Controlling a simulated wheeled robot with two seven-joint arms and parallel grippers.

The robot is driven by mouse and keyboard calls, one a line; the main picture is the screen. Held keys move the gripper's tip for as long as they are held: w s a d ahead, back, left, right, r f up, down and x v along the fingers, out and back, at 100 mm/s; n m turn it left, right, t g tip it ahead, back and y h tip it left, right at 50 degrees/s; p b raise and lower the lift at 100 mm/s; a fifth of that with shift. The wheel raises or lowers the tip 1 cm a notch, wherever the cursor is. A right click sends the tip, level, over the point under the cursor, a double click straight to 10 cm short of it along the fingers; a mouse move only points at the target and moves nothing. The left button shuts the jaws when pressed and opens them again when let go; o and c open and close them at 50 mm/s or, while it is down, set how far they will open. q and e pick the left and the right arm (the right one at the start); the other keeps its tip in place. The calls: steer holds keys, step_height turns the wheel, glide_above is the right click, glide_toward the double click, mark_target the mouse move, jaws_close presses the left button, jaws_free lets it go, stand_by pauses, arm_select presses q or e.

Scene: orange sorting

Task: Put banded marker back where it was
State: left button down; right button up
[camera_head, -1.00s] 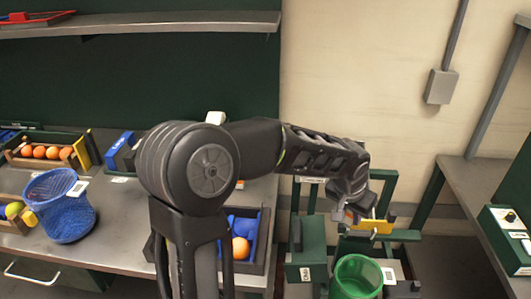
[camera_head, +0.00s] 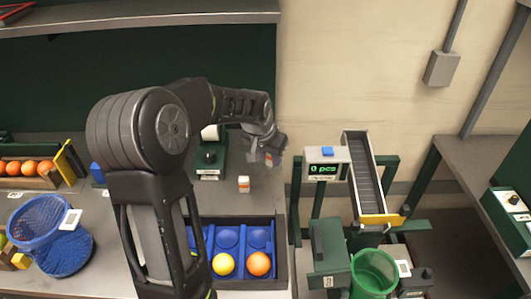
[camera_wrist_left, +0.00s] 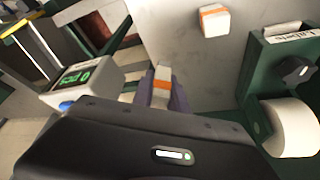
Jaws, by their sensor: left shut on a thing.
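My left gripper (camera_head: 266,157) is shut on a white block with an orange band (camera_wrist_left: 161,84), the banded marker. In the left wrist view it sits between the two fingers (camera_wrist_left: 163,96). In the head view the gripper is in the air above the right part of the metal table (camera_head: 263,197), and the held marker is hard to make out there. A second white block with an orange band (camera_head: 244,184) stands on the table below and left of the gripper; it also shows in the left wrist view (camera_wrist_left: 214,21), apart from the fingers. My right gripper is not in view.
A label-roll dispenser (camera_head: 208,170) stands left of the gripper. A counter display (camera_head: 322,169) and a sloping chute (camera_head: 364,172) are to the right, above a green basket (camera_head: 374,274). A blue-lined tray (camera_head: 283,272) holds oranges in front. A blue mesh basket (camera_head: 50,237) is at left.

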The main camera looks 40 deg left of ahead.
mark_target(273, 179)
arm_select(q)
steer(key=shift+f, duration=0.1)
steer(key=shift+f+b, duration=1.95)
steer(key=shift+f, duration=0.9)
steer(key=shift+f+b, duration=0.5)
steer(key=shift+f, duration=0.1)
steer(key=c, duration=0.8)
jaws_free()
steer(key=shift+c, duration=0.2)
steer(key=shift+r, duration=0.1)
steer(key=shift+r+p, duration=2.7)
steer(key=shift+r, duration=1.3)
